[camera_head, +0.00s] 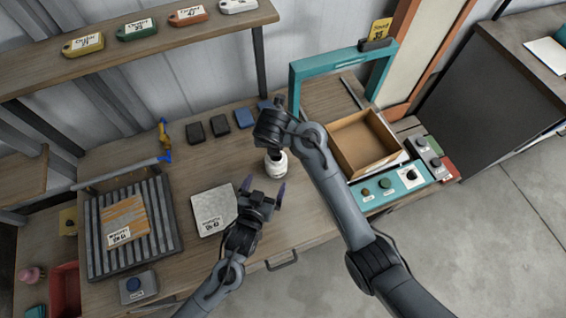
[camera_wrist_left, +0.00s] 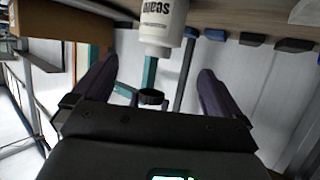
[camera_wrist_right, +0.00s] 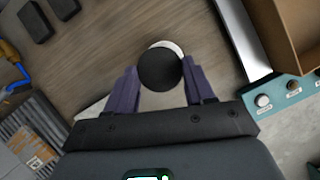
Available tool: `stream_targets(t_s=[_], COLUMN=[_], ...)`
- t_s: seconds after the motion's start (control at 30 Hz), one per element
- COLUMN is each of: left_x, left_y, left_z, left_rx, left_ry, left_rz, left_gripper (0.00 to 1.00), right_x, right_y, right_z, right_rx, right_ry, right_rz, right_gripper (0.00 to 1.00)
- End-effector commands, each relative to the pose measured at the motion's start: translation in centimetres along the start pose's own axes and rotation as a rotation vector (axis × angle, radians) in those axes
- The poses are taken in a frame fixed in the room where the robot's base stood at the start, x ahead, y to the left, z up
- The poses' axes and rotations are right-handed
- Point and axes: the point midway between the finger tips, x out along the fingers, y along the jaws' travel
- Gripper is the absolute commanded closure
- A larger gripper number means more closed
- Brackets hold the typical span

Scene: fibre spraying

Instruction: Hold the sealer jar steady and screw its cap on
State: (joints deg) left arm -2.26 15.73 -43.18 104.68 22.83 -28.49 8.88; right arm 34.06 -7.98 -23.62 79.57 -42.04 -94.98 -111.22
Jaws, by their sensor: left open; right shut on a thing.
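The white sealer jar (camera_head: 276,165) stands upright on the workbench; in the left wrist view (camera_wrist_left: 163,22) it appears upside down with its label showing. My right gripper (camera_head: 270,132) is above the jar, shut on the dark round cap (camera_wrist_right: 158,72). In the right wrist view the jar's white edge shows behind the cap. The cap also shows in the left wrist view (camera_wrist_left: 150,97), apart from the jar's body; thread contact cannot be told. My left gripper (camera_head: 264,187) is open and empty at the jar's near side, its fingers apart and not around the jar.
A labelled grey plate (camera_head: 213,210) lies left of my left gripper, and a slatted rack (camera_head: 165,235) farther left. Several dark blocks (camera_head: 220,126) sit behind the jar. An open cardboard box (camera_head: 345,128) and teal control panel (camera_head: 368,194) stand to the right.

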Motion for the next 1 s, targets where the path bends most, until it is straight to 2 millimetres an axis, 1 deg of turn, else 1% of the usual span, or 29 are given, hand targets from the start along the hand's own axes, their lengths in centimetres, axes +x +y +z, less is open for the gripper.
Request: stream_targets(t_s=[0.27, 0.37, 0.47, 0.57, 1.0], left_x=[0.0, 0.3, 1.1, 2.2, 9.2], left_y=[0.0, 0.0, 0.0, 0.0, 0.0], left_z=[0.0, -0.1, -0.1, -0.1, -0.1], left_rx=[0.000, 0.000, 0.000, 0.002, 0.001], left_ry=[0.000, 0.000, 0.001, 0.001, -0.001], left_rz=[0.000, 0.000, 0.000, 0.000, 0.000], left_gripper=[0.00, 0.00, 0.00, 0.00, 0.00], right_x=[0.0, 0.0, 0.0, 0.0, 0.0], right_y=[-0.1, -0.1, -0.1, -0.1, -0.1], right_z=[0.0, 0.0, 0.0, 0.0, 0.0], right_rx=[0.002, 0.002, 0.002, 0.002, 0.002], right_ry=[0.000, 0.000, 0.000, 0.000, 0.000], right_rz=[-0.001, -0.001, -0.001, -0.001, -0.001], right_gripper=[0.75, 0.75, 0.75, 0.75, 0.75])
